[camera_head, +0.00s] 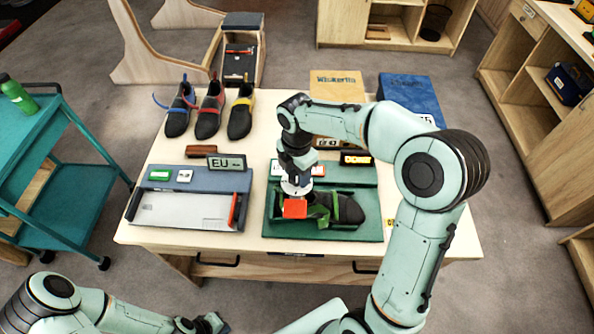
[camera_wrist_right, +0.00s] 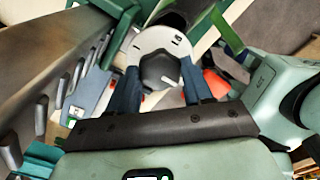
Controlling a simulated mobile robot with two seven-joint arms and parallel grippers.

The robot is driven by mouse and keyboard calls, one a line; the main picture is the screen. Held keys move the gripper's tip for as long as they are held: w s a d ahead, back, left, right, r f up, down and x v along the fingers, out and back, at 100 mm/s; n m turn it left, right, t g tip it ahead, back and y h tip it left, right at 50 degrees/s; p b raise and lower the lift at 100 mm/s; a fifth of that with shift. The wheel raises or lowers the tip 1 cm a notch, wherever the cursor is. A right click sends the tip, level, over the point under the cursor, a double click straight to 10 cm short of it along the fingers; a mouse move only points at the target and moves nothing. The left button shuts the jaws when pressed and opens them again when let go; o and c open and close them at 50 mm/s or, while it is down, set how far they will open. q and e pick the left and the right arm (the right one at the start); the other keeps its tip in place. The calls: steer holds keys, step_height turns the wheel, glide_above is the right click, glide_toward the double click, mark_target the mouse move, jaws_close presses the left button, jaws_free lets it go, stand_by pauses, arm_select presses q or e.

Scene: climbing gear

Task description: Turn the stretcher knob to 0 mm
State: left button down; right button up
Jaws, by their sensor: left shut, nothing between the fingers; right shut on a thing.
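The stretcher is a green bed (camera_head: 372,230) on the table, holding a dark shoe (camera_head: 346,209) with a green strap and a red-orange block (camera_head: 295,209). Its knob is a white dial with a dark grey grip (camera_wrist_right: 160,70), seen in the right wrist view; the dial's white edge shows in the head view (camera_head: 292,189). My right gripper (camera_head: 296,178) points down over it and is shut on the knob, one dark finger on each side. The dial's markings are too small to read. My left gripper (camera_head: 210,324) is shut and empty, low in front of the table.
A grey measuring device (camera_head: 185,211) with an EU display (camera_head: 227,163) lies left of the stretcher. Several shoes (camera_head: 208,110) stand at the back left. Boxes (camera_head: 337,84) stand at the back right. A teal cart (camera_head: 70,185) is left of the table.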

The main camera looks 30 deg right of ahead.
mark_target(297, 176)
steer(key=shift+f, duration=0.1)
stand_by(0.3)
steer(key=o, duration=1)
step_height(297, 176, up, 14)
steer(key=shift+f, duration=0.25)
